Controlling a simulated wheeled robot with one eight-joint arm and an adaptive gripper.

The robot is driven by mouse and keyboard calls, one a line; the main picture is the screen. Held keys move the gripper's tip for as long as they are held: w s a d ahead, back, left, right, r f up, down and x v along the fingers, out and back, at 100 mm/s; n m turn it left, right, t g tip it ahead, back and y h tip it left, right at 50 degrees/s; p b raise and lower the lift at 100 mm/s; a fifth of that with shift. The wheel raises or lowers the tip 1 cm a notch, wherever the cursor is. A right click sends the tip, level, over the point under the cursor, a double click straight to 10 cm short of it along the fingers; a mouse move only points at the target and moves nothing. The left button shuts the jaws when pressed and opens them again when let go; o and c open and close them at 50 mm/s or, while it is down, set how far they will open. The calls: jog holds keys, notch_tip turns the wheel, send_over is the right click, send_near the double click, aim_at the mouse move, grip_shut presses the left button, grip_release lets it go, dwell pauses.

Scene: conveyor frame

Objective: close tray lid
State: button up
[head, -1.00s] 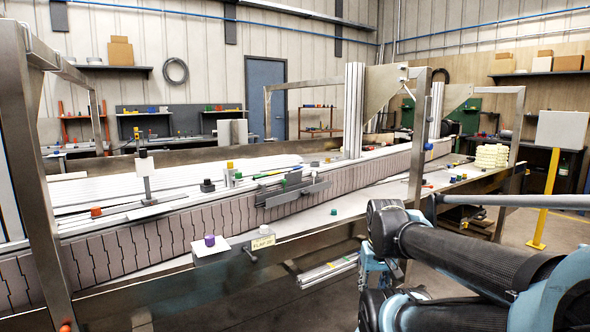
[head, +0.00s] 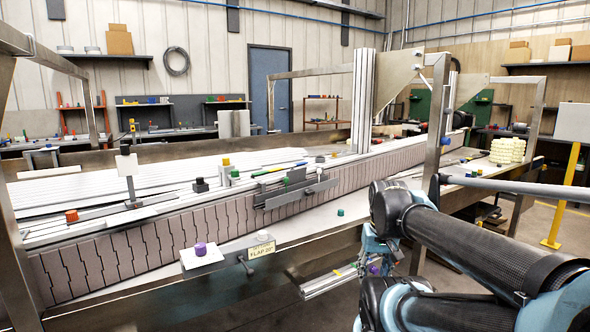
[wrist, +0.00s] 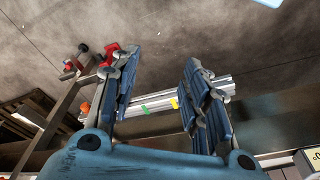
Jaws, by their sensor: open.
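My gripper (wrist: 162,64) is open in the wrist view, its two blue fingers apart with nothing between them. In the head view it hangs below my dark arm, mostly hidden. I cannot tell for sure which part is the tray lid. A white plate with a purple knob (head: 201,255) sits at the conveyor's front edge, beside a small label (head: 262,249) reading something like "FLAP" and a dark handle (head: 246,266). My gripper is to the right of this plate, apart from it. A silver rail (wrist: 160,104) shows beyond the fingers in the wrist view.
The conveyor frame (head: 120,300) runs across the view, with small coloured caps and blocks on top. A steel post (head: 430,150) stands close to my arm. A yellow stand (head: 562,195) is at the right. Concrete floor is open at the far right.

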jog(key=w+a+r+m+g+y, duration=0.25)
jog(key=w+a+r, duration=0.35)
jog(key=w+r, duration=0.95)
jog(key=w+a+r+m+g+y, duration=0.1)
jog(key=w+a+r+m, duration=0.35)
jog(key=w+r, duration=1.1)
jog(key=m, duration=0.2)
send_near(294, 175)
jog(key=shift+g+y, duration=0.35)
jog(key=shift+g, duration=0.1)
jog(key=a+f, duration=0.1)
jog(key=f, duration=0.3)
jog(key=w+a+f, duration=0.1)
jog(key=f, duration=0.1)
jog(key=shift+a+f, duration=0.2)
jog(key=shift+a, duration=0.2)
jog(key=shift+c, duration=0.6)
